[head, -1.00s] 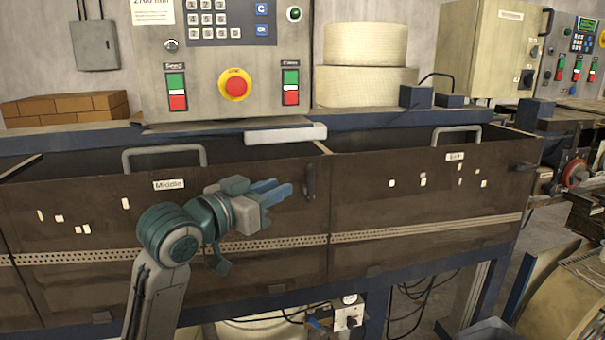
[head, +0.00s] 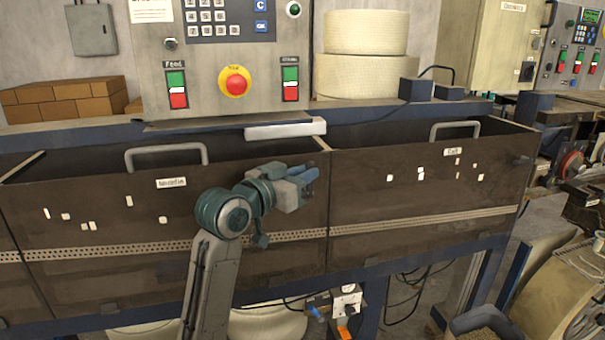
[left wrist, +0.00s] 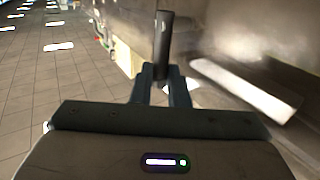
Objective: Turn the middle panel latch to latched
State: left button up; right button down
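The middle panel (head: 110,245) is a dark brown front with a handle on top and a label reading roughly "Middle" (head: 171,183). My left gripper (head: 311,176) is at the panel's upper right end, in front of the latch, and mostly hides it in the head view. In the left wrist view the latch (left wrist: 162,38) is a dark upright bar, with my two fingertips (left wrist: 162,74) on either side of its lower part. Whether the fingers touch or grip it cannot be told. My right gripper is in neither view.
The left panel (head: 425,205) adjoins on the right, with its own handle. A control box (head: 215,75) with a red stop button stands above the middle panel.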

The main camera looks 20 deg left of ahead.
pick_arm(q)
grip_shut()
jog(key=shift+f, duration=0.1)
